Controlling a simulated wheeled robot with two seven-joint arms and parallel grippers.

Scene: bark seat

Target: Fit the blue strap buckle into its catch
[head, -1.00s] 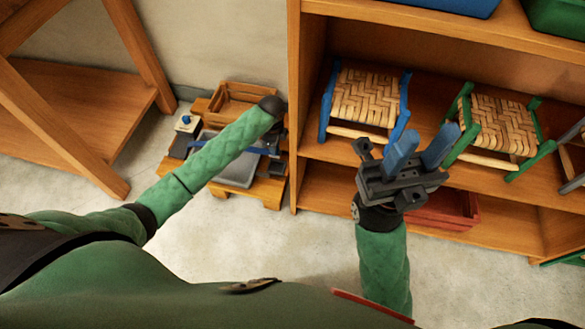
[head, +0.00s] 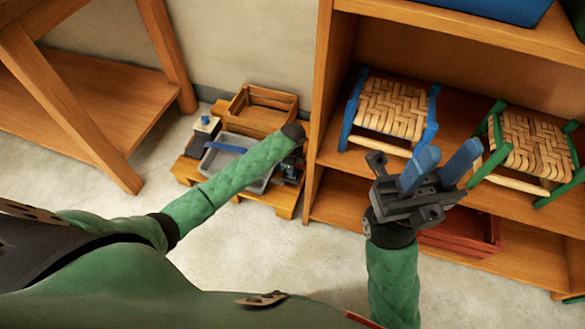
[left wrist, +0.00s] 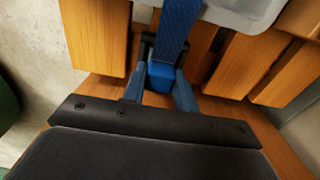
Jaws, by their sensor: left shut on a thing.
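In the left wrist view, my left gripper (left wrist: 159,92) is shut on the blue strap buckle (left wrist: 161,76). The blue woven strap (left wrist: 178,25) runs up from the buckle past a pale grey tray. A black part (left wrist: 147,46) shows just behind the buckle; I cannot tell whether it is the catch or whether the buckle touches it. In the head view, my left forearm reaches to the low wooden bench (head: 286,204) and mostly hides its gripper. My right gripper (head: 450,152) is open and empty in front of the shelf.
On the bench are a wooden crate (head: 262,108), a grey tray (head: 222,158) and a small blue-topped item (head: 205,123). The shelf (head: 322,120) at right holds woven stools (head: 391,107) and a red crate (head: 465,236). A wooden table frame stands left. Open floor lies in front.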

